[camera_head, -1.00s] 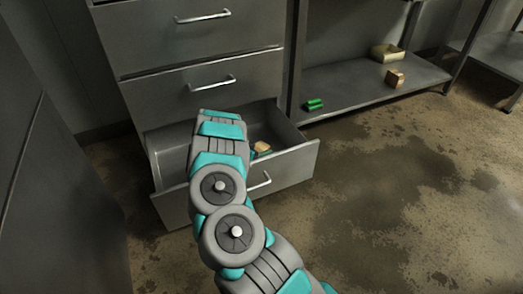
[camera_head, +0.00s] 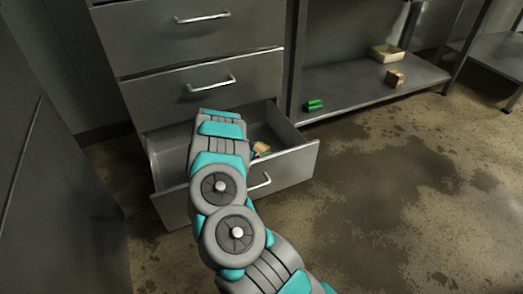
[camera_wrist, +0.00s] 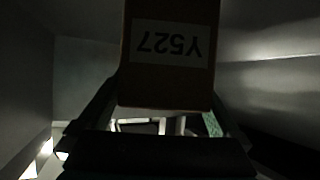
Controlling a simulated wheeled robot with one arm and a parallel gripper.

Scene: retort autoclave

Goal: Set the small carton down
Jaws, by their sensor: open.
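The small carton (camera_wrist: 168,88) is a brown box with a white label reading Y527, upside down in the wrist view. It lies between the two dark fingers of my gripper (camera_wrist: 165,95), which is open around it. I cannot tell whether a finger still touches it. In the head view a tan carton (camera_head: 262,147) shows inside the open bottom drawer (camera_head: 295,167), just right of my arm. My arm reaches down into the drawer and hides my gripper and much of the drawer's inside.
A metal shelf (camera_head: 350,95) at the back right holds green cylinders (camera_head: 314,104), a brown box (camera_head: 395,78) and an open tan tray (camera_head: 387,53). Closed drawers (camera_head: 210,85) stand above the open one. The stained floor to the right is clear.

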